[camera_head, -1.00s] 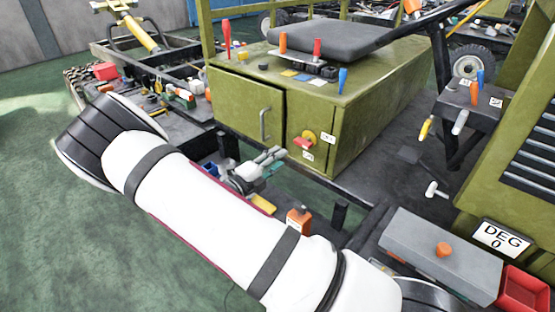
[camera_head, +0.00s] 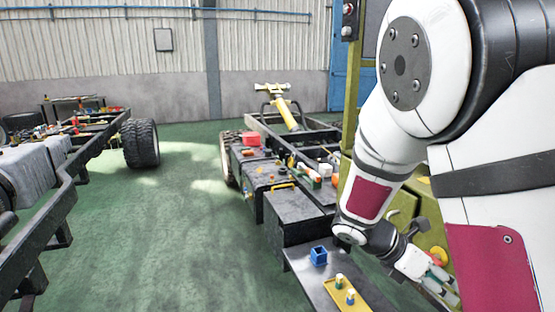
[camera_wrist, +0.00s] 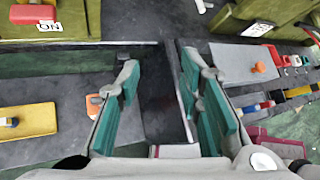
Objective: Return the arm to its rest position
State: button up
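My arm (camera_head: 400,130) fills the right side of the head view, white with black joints and dark red panels. It is bent, with the forearm pointing down. My gripper (camera_head: 440,283) hangs low at the right, partly hidden behind my upper arm. In the wrist view my gripper (camera_wrist: 160,85) has its two teal-padded fingers spread wide apart. Nothing is between them but the dark deck and a gap behind.
A black chassis shelf holds a blue open box (camera_head: 318,255) and a yellow plate (camera_head: 347,296) with small parts. In the wrist view, a red block (camera_wrist: 33,14), a yellow plate (camera_wrist: 28,121) and a grey plate (camera_wrist: 235,63) lie around.

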jog(key=s+a+r+m+t+y, duration=0.3)
jog(key=s+a+r+m+y, duration=0.2)
jog(key=s+m, duration=0.5)
jog(key=s+a+r+m+t+y+p, duration=0.1)
jog(key=s+a+r+m+t+y, duration=0.1)
jog(key=s+a+r+m+y, duration=0.3)
jog(key=s+a+r+m, duration=0.3)
jog(key=s+r+m, duration=0.1)
jog(key=m, duration=0.2)
jog(key=shift+s+a+r+t+y+p, duration=0.15)
jog(key=shift+s+a+t+y+p, duration=0.15)
jog(key=shift+s+t, duration=0.1)
